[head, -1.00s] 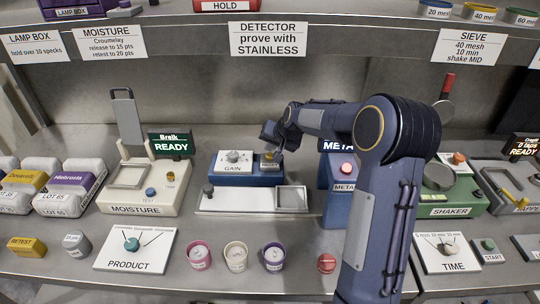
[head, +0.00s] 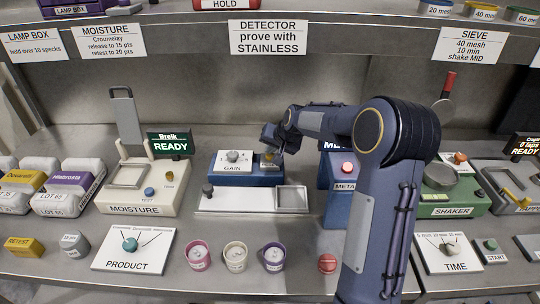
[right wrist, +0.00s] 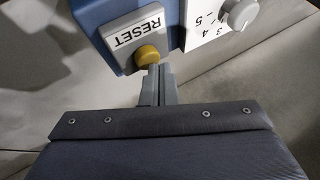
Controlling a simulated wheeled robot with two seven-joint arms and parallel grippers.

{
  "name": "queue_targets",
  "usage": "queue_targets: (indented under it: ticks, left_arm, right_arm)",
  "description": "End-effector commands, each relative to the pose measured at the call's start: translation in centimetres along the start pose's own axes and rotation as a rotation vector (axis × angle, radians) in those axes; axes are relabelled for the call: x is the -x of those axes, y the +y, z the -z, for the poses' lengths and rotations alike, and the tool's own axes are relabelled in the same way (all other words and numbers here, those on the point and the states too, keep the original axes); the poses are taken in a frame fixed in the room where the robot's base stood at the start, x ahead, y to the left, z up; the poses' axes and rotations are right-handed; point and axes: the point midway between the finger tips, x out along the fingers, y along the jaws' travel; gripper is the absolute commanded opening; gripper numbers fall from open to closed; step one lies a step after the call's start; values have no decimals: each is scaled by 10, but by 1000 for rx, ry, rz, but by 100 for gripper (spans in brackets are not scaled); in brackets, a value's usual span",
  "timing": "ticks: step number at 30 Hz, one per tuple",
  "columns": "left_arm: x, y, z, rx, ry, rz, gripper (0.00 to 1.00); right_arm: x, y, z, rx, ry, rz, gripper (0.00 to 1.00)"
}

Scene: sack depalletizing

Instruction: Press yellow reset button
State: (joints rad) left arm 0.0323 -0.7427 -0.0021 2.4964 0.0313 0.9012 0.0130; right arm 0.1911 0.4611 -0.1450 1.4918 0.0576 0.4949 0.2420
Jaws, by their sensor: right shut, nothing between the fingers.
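The yellow reset button (right wrist: 147,55) sits on a grey plate marked RESET (right wrist: 138,36) on the blue detector box. In the head view the blue box (head: 232,180) stands mid-bench, and the button is mostly hidden behind my gripper. My right gripper (head: 270,155) is over the box's right end. In the right wrist view my right gripper (right wrist: 158,72) is shut and empty, its fingertips right at the button's edge; I cannot tell whether they touch it. My left gripper is not in view.
The gain knob (head: 233,156) is just left of the gripper. A white tray (head: 250,200) lies in front of the box. A blue METAL unit with a red button (head: 347,167) stands to the right. Several cups and a red puck (head: 327,263) line the front.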

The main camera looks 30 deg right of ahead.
Motion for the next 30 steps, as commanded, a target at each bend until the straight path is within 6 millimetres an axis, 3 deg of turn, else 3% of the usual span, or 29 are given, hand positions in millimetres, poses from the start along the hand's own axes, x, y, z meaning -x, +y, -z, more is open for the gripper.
queue_targets:
  ticks: [21,30]
  left_arm:
    - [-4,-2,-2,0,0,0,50]
    - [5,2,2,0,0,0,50]
  right_arm:
    - [-5,3,-3,0,-2,-1,0]
    - [6,-4,3,0,-1,0,0]
